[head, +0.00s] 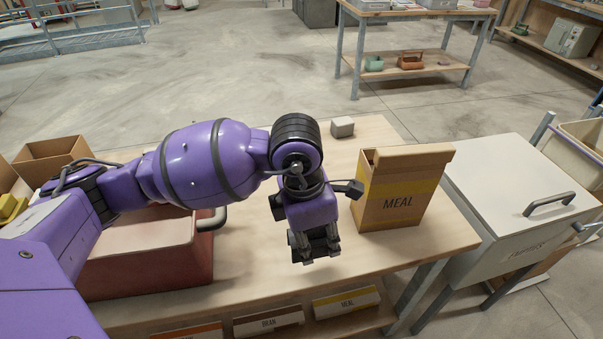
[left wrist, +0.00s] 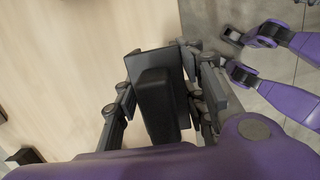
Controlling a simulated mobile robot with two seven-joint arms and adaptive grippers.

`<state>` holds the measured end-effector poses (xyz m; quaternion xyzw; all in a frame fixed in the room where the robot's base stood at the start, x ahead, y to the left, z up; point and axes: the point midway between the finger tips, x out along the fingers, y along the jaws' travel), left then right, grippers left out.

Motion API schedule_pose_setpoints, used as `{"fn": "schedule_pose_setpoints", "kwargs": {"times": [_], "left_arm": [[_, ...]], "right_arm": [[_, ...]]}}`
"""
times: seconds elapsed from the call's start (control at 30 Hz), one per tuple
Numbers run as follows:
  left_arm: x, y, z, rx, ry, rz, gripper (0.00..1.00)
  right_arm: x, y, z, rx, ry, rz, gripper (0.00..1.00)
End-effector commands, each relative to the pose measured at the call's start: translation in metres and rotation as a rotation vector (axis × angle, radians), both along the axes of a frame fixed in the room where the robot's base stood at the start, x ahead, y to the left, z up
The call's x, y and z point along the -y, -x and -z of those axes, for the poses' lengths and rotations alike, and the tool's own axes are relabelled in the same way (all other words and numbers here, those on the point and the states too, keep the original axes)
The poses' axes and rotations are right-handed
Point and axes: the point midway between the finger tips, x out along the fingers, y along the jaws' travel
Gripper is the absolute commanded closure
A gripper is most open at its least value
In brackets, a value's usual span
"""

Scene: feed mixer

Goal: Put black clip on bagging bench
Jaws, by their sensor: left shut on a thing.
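My left gripper (head: 315,252) points down over the front part of a light wooden bench (head: 400,252), left of the MEAL box. In the left wrist view its fingers (left wrist: 160,60) are shut on a black clip (left wrist: 163,105), a dark flat-faced piece. The bench top (left wrist: 60,65) shows below it there, with grey floor past the bench edge. In the head view I cannot make out the clip apart from the gripper. Whether the clip touches the bench is unclear.
An open cardboard MEAL box (head: 397,195) stands right of the gripper. A small grey block (head: 342,127) lies behind. A red bin (head: 150,255) with a pale lid is under my left arm. A white lidded bin (head: 525,195) stands at right. Another bench (head: 425,12) is farther back.

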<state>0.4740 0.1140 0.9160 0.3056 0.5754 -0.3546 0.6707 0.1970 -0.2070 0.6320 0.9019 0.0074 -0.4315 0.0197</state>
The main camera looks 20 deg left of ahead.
Motion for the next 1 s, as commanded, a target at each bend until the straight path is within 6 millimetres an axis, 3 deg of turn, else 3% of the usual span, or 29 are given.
{"fn": "schedule_pose_setpoints", "kwargs": {"times": [0.2, 0.43, 0.63, 1.0], "left_arm": [[-0.016, -0.018, 0.031, -0.001, 0.0, 0.0, 0.8], [-0.022, -0.026, 0.043, -0.003, -0.001, 0.0, 0.8], [-0.023, -0.026, 0.073, -0.005, 0.001, 0.002, 0.8], [-0.023, -0.027, 0.078, -0.002, 0.0, 0.002, 0.8]], "right_arm": [[0.0, 0.0, 0.001, -0.001, 0.0, 0.0, 0.6], [0.0, 0.0, 0.001, -0.001, 0.0, 0.0, 0.6], [0.0, 0.001, 0.001, -0.002, 0.0, 0.0, 0.6], [0.0, 0.002, 0.004, -0.005, 0.0, 0.0, 0.6]]}}
